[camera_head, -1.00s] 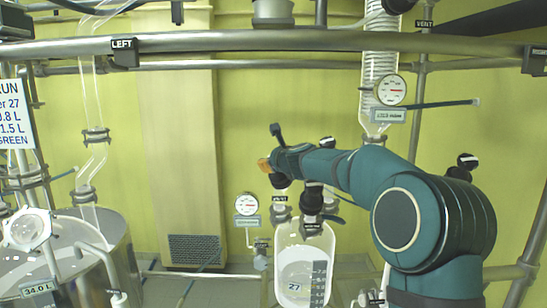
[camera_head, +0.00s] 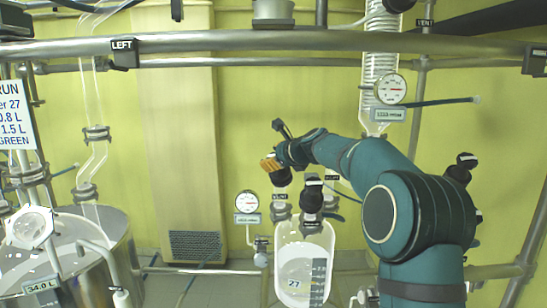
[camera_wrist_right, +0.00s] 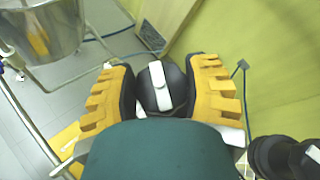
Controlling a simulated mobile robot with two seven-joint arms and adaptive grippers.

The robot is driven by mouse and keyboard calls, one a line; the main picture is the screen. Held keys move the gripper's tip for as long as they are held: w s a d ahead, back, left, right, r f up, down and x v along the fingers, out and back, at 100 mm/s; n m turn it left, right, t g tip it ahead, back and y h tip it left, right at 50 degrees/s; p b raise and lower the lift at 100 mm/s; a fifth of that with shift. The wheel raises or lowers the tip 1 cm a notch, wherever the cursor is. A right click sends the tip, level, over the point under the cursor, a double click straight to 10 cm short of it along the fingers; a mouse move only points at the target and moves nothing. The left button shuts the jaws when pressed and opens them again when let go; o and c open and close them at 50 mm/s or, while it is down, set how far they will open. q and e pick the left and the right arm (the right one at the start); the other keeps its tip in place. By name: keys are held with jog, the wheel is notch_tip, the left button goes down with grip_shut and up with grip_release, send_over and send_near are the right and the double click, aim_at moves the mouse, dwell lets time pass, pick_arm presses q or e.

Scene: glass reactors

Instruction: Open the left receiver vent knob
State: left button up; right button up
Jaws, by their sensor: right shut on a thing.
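The receiver (camera_head: 303,268) is a clear glass vessel marked 27 at the lower middle of the head view. A black vent knob (camera_head: 281,179) sits above its left neck, partly hidden by my right gripper (camera_head: 270,164). In the wrist view the knob (camera_wrist_right: 172,98) is round and black with a white pointer bar. It lies between the two yellow ridged fingers of my right gripper (camera_wrist_right: 168,92), which are shut on it from both sides. The white bar points away from my palm, tilted slightly left. My left gripper is not in view.
A second black knob (camera_head: 312,194) stands close on the right, also seen at the wrist view's lower right (camera_wrist_right: 290,158). A gauge (camera_head: 247,203) is left of the receiver. A metal rail (camera_head: 290,41) crosses above. A steel vessel (camera_head: 95,245) stands left.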

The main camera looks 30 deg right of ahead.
dwell(0.3)
jog(key=o, duration=1.2)
jog(key=v, duration=1.2)
jog(key=shift+d+r, duration=0.1)
jog(key=shift+d, duration=0.05)
